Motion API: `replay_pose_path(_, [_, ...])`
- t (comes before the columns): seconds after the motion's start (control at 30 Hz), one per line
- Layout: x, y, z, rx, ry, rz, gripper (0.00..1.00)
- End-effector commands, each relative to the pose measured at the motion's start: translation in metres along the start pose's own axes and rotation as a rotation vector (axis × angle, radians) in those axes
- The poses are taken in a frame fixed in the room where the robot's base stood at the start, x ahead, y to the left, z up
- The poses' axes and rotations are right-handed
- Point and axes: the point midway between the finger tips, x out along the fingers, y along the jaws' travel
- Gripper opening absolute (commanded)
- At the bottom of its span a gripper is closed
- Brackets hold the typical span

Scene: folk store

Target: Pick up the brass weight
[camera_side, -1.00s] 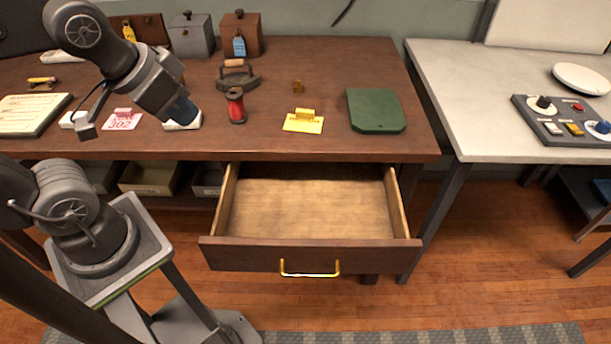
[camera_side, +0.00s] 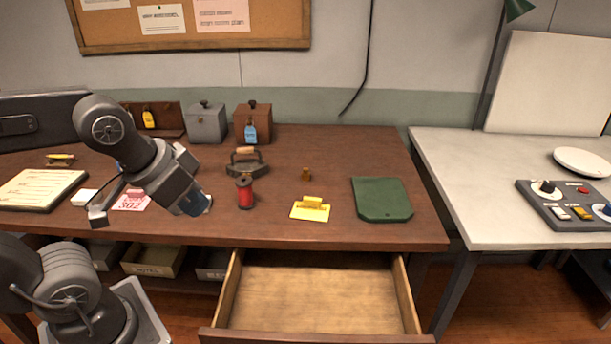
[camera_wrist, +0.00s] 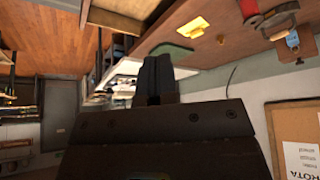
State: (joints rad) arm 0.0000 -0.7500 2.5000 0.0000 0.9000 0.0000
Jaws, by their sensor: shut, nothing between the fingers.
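The brass weight (camera_side: 306,174) is a small upright brass-coloured piece on the brown wooden desk, behind the yellow clip-like item. It also shows as a small spot in the wrist view (camera_wrist: 221,38). My gripper (camera_side: 195,203) is at the left over the front part of the desk, left of the red spool and well apart from the weight. In the wrist view my dark fingers (camera_wrist: 155,78) are together with nothing between them.
A red spool (camera_side: 245,193) and a flat iron (camera_side: 246,167) stand between my gripper and the weight. A yellow item (camera_side: 311,209) and a green board (camera_side: 382,200) lie nearby. An open empty drawer (camera_side: 318,300) juts out in front.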

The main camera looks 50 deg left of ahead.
Motion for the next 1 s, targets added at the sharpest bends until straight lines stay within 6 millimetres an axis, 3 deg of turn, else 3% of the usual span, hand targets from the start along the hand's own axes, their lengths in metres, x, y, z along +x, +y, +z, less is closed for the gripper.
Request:
replay_pose_path(0.07, [0.0000,0.0000,0.0000,0.000,0.000,0.000,0.01])
replay_pose_path(0.67, [0.0000,0.0000,0.0000,0.000,0.000,0.000,0.58])
replay_pose_path(0.9, [0.0000,-0.0001,-0.0005,-0.001,0.000,0.000,0.60])
replay_pose_path(1.0, [0.0009,-0.0020,-0.0097,-0.009,-0.001,-0.005,0.60])
